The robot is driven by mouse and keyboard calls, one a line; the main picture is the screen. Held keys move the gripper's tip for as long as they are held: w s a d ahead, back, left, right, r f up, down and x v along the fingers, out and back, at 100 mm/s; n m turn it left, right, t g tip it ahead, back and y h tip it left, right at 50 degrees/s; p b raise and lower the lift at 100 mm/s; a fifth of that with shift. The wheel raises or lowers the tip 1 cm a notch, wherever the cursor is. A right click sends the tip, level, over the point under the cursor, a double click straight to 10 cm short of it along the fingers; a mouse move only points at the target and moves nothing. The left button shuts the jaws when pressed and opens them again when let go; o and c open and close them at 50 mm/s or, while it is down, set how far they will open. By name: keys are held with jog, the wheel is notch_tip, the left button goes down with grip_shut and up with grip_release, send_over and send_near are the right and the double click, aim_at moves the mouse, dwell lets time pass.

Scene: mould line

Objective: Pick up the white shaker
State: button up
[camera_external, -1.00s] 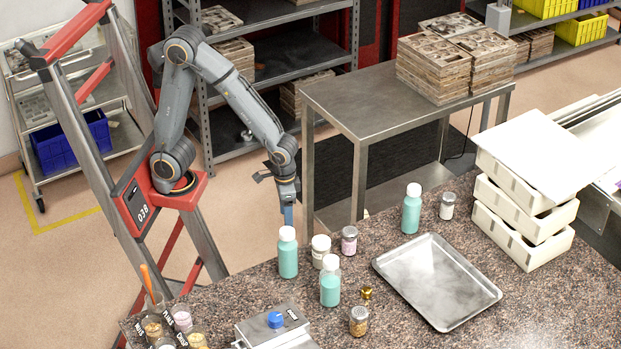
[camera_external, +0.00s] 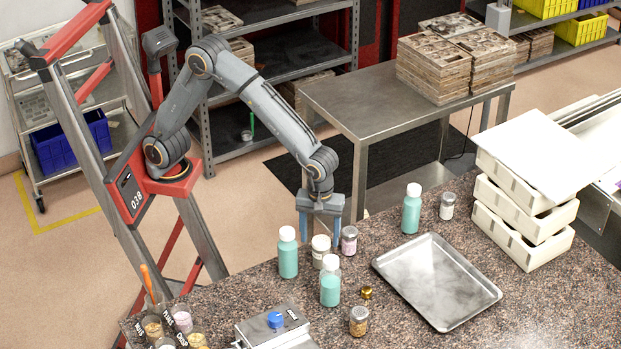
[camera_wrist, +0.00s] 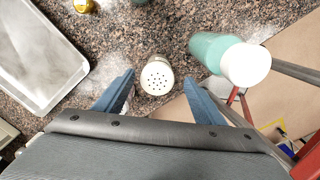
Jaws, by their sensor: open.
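The white shaker (camera_external: 320,252) stands upright on the speckled counter, with a pale lid. In the wrist view its round lid with small holes (camera_wrist: 157,77) shows between my fingertips. My gripper (camera_external: 320,232) is open and points down, with its blue fingers above and behind the shaker in the external view. In the wrist view the fingers (camera_wrist: 159,80) lie on either side of the shaker, with gaps. I cannot tell whether the fingertips reach down to its lid. Nothing is held.
A teal bottle (camera_external: 288,254) stands close left of the shaker, another (camera_external: 330,282) in front. A grey-lidded pinkish jar (camera_external: 349,240) is close on the right. A metal tray (camera_external: 437,280), a third teal bottle (camera_external: 411,210) and another grey-lidded jar (camera_external: 447,206) stand farther right.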

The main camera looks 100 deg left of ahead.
aim_at(321, 250)
jog(key=shift+w+a+f+p, duration=0.1)
jog(key=shift+f+p, duration=0.5)
jog(key=shift+f, duration=1)
jog(key=shift+w+f+p, duration=0.1)
jog(key=shift+f+p, duration=0.45)
jog(key=shift+f, duration=1.05)
jog(key=shift+c, duration=0.5)
jog(key=c, duration=1.1)
